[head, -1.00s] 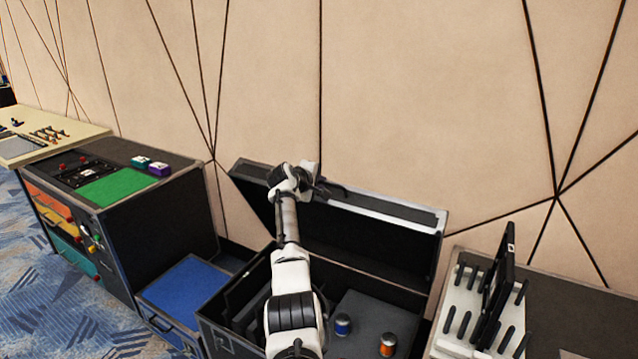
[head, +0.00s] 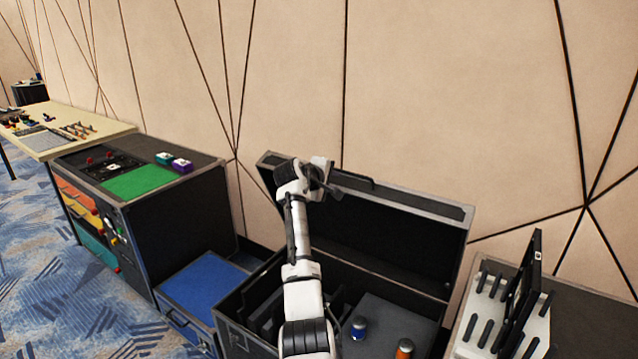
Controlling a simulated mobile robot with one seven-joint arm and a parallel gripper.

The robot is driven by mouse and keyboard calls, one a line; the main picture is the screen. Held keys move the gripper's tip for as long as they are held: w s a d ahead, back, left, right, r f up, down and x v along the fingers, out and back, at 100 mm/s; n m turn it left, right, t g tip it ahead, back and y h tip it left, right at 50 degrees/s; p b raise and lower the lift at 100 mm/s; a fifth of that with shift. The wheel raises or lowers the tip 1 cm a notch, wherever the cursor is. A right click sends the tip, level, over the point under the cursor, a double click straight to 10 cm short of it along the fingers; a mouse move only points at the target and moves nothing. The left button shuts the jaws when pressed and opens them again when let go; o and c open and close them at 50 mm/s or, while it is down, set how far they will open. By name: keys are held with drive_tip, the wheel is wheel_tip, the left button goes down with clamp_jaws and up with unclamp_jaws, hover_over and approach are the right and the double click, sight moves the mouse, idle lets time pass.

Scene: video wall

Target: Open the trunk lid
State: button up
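The black trunk (head: 232,334) stands against the wall at the lower middle of the head view. Its lid (head: 415,238) is raised and leans back near the wall, with its dark inner side facing me. My gripper (head: 328,180) is at the lid's upper edge, left of its middle. It overlaps the edge in the picture; I cannot tell whether it touches. The fingers are small and partly hidden by my wrist, so their opening is unclear. My arm hides part of the interior.
A black cabinet (head: 180,225) with coloured drawers and a green top panel stands left. A low blue-topped box (head: 205,287) sits between it and the trunk. A white rack (head: 490,325) with black pegs and a dark upright panel stands right. Patterned carpet (head: 60,285) is open at left.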

drive_tip(key=b+v, duration=0.2)
drive_tip(key=v, duration=0.6)
drive_tip(key=shift+s, duration=0.1)
